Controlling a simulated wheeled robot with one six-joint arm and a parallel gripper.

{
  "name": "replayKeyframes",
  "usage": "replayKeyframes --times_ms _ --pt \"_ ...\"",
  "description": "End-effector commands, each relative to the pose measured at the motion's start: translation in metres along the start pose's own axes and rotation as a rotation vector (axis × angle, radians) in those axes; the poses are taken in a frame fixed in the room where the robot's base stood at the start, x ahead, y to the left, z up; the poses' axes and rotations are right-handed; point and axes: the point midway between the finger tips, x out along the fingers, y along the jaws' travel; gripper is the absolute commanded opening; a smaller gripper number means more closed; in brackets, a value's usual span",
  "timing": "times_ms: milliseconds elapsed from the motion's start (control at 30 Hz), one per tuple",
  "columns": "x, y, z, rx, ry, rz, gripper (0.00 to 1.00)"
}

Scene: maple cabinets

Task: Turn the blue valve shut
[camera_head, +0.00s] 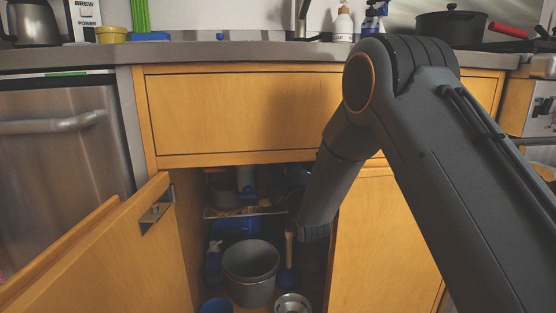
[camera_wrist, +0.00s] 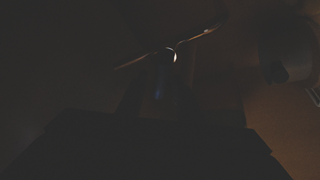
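I cannot make out the blue valve in either view; the inside of the cabinet is dark and partly behind my arm. In the head view my arm reaches down into the open cabinet under the counter, and the gripper's end is lost in shadow. In the wrist view my gripper (camera_wrist: 158,100) is a dark shape, with a thin bright curved edge just ahead of it. I cannot tell whether it is open, shut or touching anything.
The left cabinet door (camera_head: 105,255) stands open beside the dishwasher (camera_head: 55,150). A grey pot (camera_head: 250,272), a metal bowl (camera_head: 292,304), a wooden-handled plunger-like thing (camera_head: 289,250) and blue items (camera_head: 236,227) crowd the cabinet. The right door (camera_head: 385,240) is shut.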

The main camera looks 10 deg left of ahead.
Motion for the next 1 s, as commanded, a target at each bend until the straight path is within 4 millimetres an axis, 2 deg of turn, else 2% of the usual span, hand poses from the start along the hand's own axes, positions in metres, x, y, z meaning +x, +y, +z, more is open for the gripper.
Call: replayKeyframes --times_ms 167,400,600,1000 --pt "-0.01 0.0 0.0 0.0 -0.001 -0.002 0.33" --pt "-0.049 0.001 -0.001 0.001 -0.002 -0.003 0.33" --pt "-0.072 0.001 0.0 0.0 -0.002 -0.001 0.33" --pt "-0.078 0.0 0.0 0.0 0.0 -0.001 0.33"
